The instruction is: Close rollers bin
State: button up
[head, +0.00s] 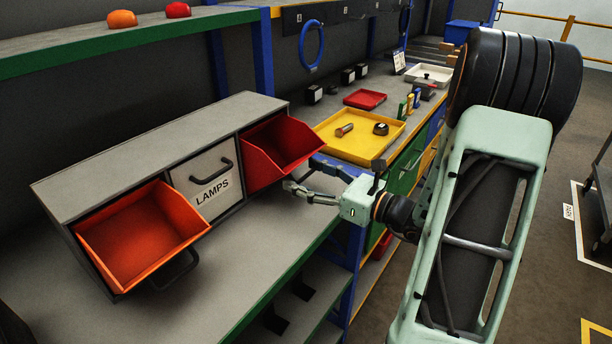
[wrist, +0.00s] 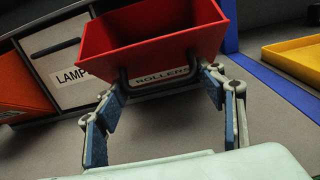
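The rollers bin is the red bin (head: 282,148) at the right end of a grey cabinet, tilted out and open. In the wrist view the red bin (wrist: 150,45) shows a white ROLLERS label (wrist: 162,79) and a dark handle on its front. No contents are visible inside. My gripper (head: 304,180) is just in front of the bin. In the wrist view my gripper (wrist: 166,90) is open, with its fingers spread wide on either side of the label and handle. Whether a fingertip touches the bin I cannot tell.
The LAMPS bin (head: 208,180) beside it is closed. An orange bin (head: 143,232) at the cabinet's left end is tilted open. A yellow tray (head: 357,148) with small parts lies to the right, past a blue post. The grey bench top (head: 240,265) in front is clear.

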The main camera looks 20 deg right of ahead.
jog(key=shift+a, duration=0.1)
jog(key=c, duration=0.5)
jog(key=shift+r, duration=0.15)
